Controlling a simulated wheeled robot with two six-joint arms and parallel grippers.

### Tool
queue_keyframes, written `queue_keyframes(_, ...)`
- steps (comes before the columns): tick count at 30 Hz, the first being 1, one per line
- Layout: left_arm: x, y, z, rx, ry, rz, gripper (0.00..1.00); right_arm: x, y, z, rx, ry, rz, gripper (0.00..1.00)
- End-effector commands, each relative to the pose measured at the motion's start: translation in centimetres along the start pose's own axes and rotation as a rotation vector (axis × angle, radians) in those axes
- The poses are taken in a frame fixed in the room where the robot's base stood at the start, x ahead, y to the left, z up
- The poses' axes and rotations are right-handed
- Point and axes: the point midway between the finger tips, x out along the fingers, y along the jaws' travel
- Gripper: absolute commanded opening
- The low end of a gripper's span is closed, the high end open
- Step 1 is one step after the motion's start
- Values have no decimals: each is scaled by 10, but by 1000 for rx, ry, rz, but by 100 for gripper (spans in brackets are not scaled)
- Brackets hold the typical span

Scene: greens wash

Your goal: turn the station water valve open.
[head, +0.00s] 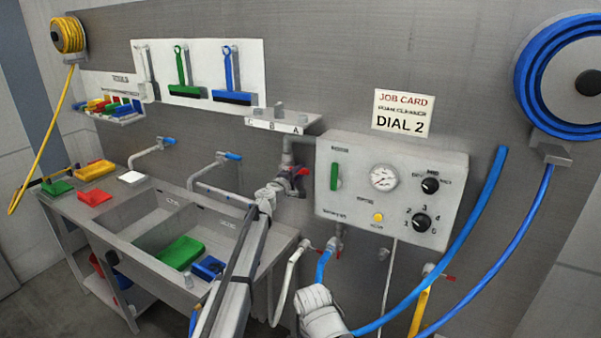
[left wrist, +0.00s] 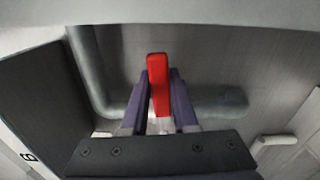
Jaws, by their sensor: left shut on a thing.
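The station water valve's red handle (head: 302,172) is on the grey pipe (head: 289,150) just left of the control box (head: 390,195). My left gripper (head: 293,181) is at this valve and partly hides it. In the left wrist view the red handle (left wrist: 158,85) stands between the two dark fingers of my left gripper (left wrist: 158,100), which is shut on it. Grey pipe (left wrist: 85,70) runs behind the fingers. The valve's exact angle to the pipe is hard to tell. My right gripper is not in view.
The box carries a gauge (head: 384,177), a green handle (head: 334,176) and two black knobs. A job card (head: 402,113) reads "DIAL 2". A shelf (head: 285,122) juts out above the valve. The sink bench (head: 275,245) stands at left; blue hoses (head: 440,270) hang at right.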

Motion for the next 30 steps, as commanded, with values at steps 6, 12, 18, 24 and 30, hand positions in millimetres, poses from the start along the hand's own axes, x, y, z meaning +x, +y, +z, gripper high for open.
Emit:
queue_keyframes(6, 0, 17, 0, -162, -1, 0, 0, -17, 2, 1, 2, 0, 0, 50)
queue_keyframes(12, 0, 28, -3, -308, -1, 0, 0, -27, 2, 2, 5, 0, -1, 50)
queue_keyframes(18, 0, 36, -7, -423, -1, 0, 0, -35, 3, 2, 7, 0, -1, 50)
queue_keyframes(24, 0, 40, -10, -492, -1, 0, 0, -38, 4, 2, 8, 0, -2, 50)
queue_keyframes(30, 0, 41, -11, -521, -1, 0, 0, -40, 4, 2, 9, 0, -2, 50)
